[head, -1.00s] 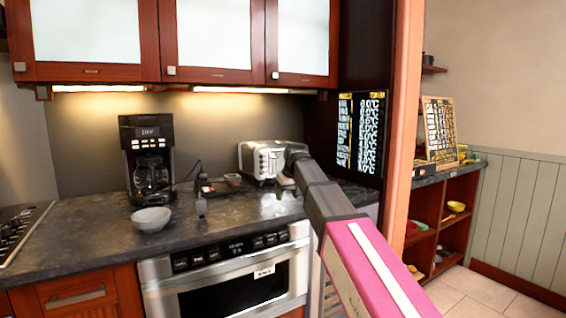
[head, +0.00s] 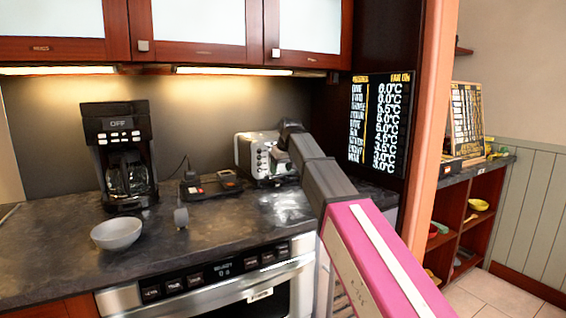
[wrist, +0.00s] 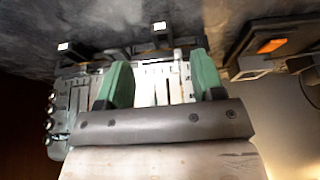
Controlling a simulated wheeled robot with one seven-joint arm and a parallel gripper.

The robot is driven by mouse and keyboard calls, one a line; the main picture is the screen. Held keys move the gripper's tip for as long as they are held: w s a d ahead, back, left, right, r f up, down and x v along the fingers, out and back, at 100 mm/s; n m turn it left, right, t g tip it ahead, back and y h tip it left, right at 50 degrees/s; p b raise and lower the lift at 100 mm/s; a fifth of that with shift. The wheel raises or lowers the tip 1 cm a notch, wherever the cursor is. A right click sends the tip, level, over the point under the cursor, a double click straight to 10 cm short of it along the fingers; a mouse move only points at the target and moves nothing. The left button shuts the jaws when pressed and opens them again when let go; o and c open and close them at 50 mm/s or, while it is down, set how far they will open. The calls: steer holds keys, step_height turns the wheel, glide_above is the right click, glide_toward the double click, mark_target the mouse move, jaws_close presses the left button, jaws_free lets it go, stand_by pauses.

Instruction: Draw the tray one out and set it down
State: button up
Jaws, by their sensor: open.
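The built-in microwave drawer (head: 215,292) is under the counter, with a steel front and a display strip along its top. It looks shut, and its lower part is cut off by the picture edge. No separate tray that I can surely name shows; any tray inside is hidden. My gripper (wrist: 158,65) is open, with two green fingers apart and nothing held between them. It is over or close to the silver toaster (head: 262,155), which fills the space behind the fingers in the wrist view (wrist: 155,85). In the head view my arm hides the fingertips.
A grey bowl (head: 116,234) stands at the counter's front left, with a black coffee maker (head: 122,160) behind it. Flat dark items (head: 212,186) lie left of the toaster, near a small grey object (head: 181,218). Cabinets (head: 190,28) hang above.

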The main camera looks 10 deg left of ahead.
mark_target(277, 184)
steer(key=x, duration=0.7)
jaws_close()
steer(key=shift+s+d+r, duration=0.1)
steer(key=shift+s+d, duration=1.8)
steer(key=shift+s, duration=0.65)
steer(key=shift+s+d+r, duration=0.1)
steer(key=shift+s+d, duration=1.8)
steer(key=shift+s, duration=0.65)
steer(key=shift+s+d, duration=1.9)
steer(key=shift+s, duration=0.6)
steer(key=shift+f, duration=0.5)
